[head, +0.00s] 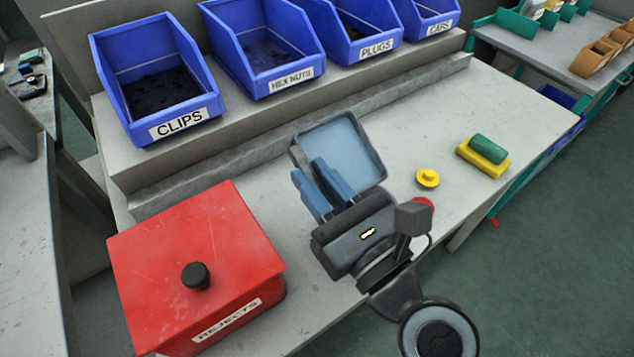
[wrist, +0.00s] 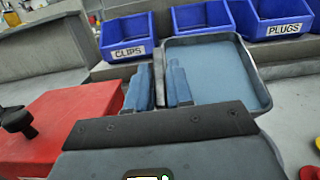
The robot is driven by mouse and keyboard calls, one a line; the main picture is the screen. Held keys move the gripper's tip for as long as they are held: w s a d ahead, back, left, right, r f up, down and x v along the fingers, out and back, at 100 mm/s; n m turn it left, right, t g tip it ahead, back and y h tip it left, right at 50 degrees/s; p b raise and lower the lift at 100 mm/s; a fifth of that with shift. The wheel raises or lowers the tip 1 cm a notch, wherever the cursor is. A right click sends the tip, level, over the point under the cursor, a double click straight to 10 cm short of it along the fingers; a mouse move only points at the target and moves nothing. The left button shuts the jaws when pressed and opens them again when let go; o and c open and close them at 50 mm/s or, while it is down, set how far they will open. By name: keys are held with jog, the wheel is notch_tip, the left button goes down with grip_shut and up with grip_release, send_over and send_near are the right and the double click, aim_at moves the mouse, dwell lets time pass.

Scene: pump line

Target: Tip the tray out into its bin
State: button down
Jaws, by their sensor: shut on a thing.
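A small grey tray with a pale blue inside (head: 350,150) is held at its left edge by my gripper (head: 322,188), above the bench in front of the bins. The tray also shows in the wrist view (wrist: 218,75), to the right of the blue fingers (wrist: 158,88). No loose parts are visible in it. Four blue bins stand on the raised shelf behind: CLIPS (head: 160,92), HEX NUTS (head: 262,50), PLUGS (head: 355,28) and one at the far right (head: 428,18), its label hard to read. The CLIPS bin holds dark parts.
A red REJECTS box (head: 190,260) with a black knob on its lid stands at the front left. A yellow round piece (head: 428,178) and a green block on a yellow base (head: 484,158) lie on the bench at the right. Bare bench lies between them and the shelf.

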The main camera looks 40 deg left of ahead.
jog(key=shift+s+d+r+t+y+b, duration=0.2)
jog(key=shift+y+b, duration=0.55)
jog(key=shift+b, duration=1.55)
jog(key=shift+w+d+r+t+y+b, duration=0.2)
jog(key=shift+y+b, duration=0.55)
jog(key=shift+b, duration=1.55)
jog(key=shift+s+d+r+m+t+y+b, duration=0.15)
jog(key=shift+t+y+b, duration=0.25)
jog(key=shift+b, duration=1.55)
jog(key=shift+d+m+t+y+b, duration=0.15)
jog(key=shift+y+b, duration=0.45)
jog(key=shift+b, duration=1.3)
jog(key=shift+s+d+r+t+y+b, duration=0.15)
jog(key=shift+t+y+b, duration=0.3)
jog(key=shift+b, duration=1.5)
notch_tip(320, 180, up, 6)
jog(key=g+p, duration=0.1)
jog(key=p, duration=0.9)
jog(key=shift+r+p, duration=0.15)
jog(key=shift+p, duration=0.25)
jog(key=p, duration=0.2)
jog(key=h+p, duration=0.1)
jog(key=p, duration=0.1)
jog(key=shift+w+r+h, duration=0.1)
jog(key=shift+r+h, duration=0.1)
jog(key=shift+h, duration=0.05)
jog(key=shift+f+p, duration=0.15)
jog(key=shift+p, duration=0.7)
jog(key=shift+h+p, duration=0.3)
jog(key=shift+p, duration=0.05)
